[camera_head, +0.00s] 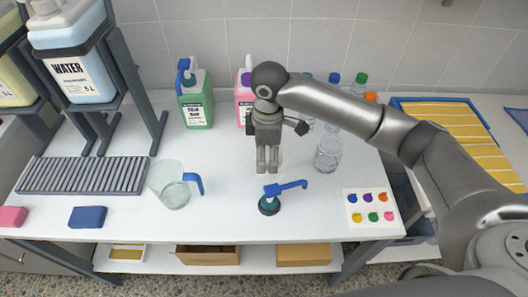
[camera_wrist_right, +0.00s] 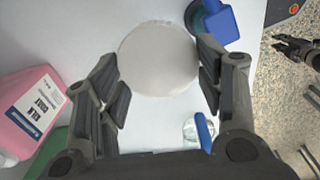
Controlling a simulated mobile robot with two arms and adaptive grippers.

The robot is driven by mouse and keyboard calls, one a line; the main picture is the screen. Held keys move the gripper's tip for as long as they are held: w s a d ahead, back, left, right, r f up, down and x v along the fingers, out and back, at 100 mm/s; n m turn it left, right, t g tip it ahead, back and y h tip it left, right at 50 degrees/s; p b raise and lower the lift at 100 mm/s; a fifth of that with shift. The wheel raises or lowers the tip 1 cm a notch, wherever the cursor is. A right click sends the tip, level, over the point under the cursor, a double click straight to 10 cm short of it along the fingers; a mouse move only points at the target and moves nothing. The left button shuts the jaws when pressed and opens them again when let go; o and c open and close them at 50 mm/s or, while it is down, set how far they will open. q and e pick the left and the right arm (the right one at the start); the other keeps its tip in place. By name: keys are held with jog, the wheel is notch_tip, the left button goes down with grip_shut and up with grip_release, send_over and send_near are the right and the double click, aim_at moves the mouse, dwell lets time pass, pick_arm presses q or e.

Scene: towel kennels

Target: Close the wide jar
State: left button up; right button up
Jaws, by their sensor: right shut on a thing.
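My right gripper (camera_head: 267,170) points straight down over the middle of the white table. In the right wrist view its fingers (camera_wrist_right: 162,85) are shut on the two sides of a round, pale grey-white disc (camera_wrist_right: 158,58), which looks like a jar lid. In the head view the gripper covers most of this thing; only a pale patch shows beside the fingers. I cannot tell whether a wide jar stands under the disc. A dark gripper, apparently my left one (camera_wrist_right: 292,48), shows small at the right of the wrist view, away from the table.
A blue-handled pump head (camera_head: 269,204) lies in front of the gripper. Green (camera_head: 196,100) and pink (camera_head: 243,100) bottles stand behind. The front middle is mostly free.

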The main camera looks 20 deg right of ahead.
jog(key=s+d+r+m, duration=0.2)
jog(key=s+r+m, duration=0.1)
jog(key=s+m, duration=0.3)
jog(key=s+d+r+m, duration=0.2)
jog(key=s+r+m, duration=0.1)
jog(key=s+m, duration=0.3)
jog(key=shift+s+d+r+m, duration=0.15)
jog(key=shift+s+r+m, duration=0.05)
jog(key=shift+m, duration=1.1)
